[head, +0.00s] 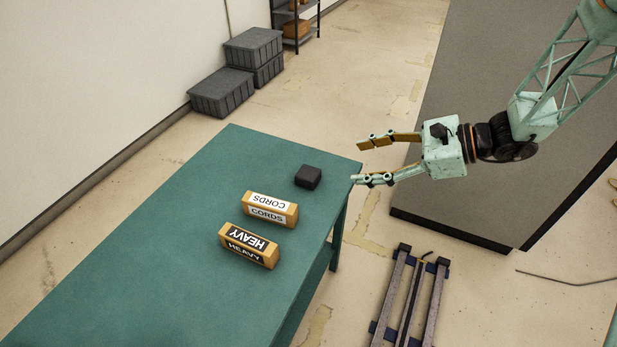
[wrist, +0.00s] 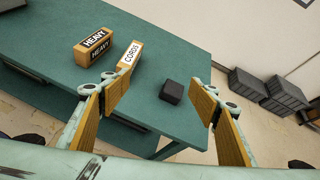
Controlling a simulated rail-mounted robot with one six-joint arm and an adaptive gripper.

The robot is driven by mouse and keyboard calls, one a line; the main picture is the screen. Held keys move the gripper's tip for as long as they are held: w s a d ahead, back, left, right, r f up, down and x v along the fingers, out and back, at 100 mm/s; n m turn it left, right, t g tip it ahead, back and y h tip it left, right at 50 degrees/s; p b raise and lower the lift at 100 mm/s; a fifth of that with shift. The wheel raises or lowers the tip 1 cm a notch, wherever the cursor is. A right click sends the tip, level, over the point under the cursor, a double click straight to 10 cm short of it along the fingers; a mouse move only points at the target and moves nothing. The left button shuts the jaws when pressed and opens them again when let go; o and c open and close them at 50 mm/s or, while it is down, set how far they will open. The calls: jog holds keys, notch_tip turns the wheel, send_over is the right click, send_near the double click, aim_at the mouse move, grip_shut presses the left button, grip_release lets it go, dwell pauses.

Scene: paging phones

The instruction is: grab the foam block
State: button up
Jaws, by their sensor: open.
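The foam block is a small dark, nearly black block (head: 308,177) on the green table (head: 150,220), close to the table's far right corner. In the wrist view the dark block (wrist: 172,91) shows between my two fingers, farther off. My gripper (head: 367,161) is open and empty, to the right of the block, around the table's right edge and apart from the block. In the wrist view my gripper (wrist: 160,98) has its fingers spread wide with nothing between the pads. Nothing hides the block.
A box labelled CORDS (head: 270,209) and a box labelled HEAVY (head: 249,246) lie on the table, nearer than the block. Grey crates (head: 222,92) stand on the floor by the wall. A blue-and-grey frame (head: 411,297) is on the floor. The table's left part is clear.

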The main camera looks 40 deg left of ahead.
aim_at(308, 176)
jog(key=w+a+f+m, duration=0.1)
jog(key=a+f, duration=0.1)
jog(key=f, duration=0.2)
jog(key=w+a+f+m+y, duration=0.1)
jog(key=w+a+f, duration=0.1)
jog(key=f, duration=0.3)
jog(key=w+a+f+m+t, duration=0.1)
jog(key=w+a+f+m, duration=0.1)
jog(key=f, duration=0.3)
jog(key=shift+w+a+f+y, duration=0.15)
jog(key=shift+a+y, duration=0.15)
jog(key=shift+a, duration=0.55)
jog(key=shift+b, duration=0.3)
jog(key=shift+b+x, duration=0.5)
jog(key=shift+x, duration=3.75)
jog(key=shift+s+b+x, duration=0.15)
jog(key=shift+b+x, duration=0.15)
jog(key=shift+x, duration=1)
jog(key=shift+s+b+x, duration=0.15)
jog(key=shift+b+x, duration=0.1)
jog(key=shift+x, duration=1.05)
jog(key=c, duration=0.9)
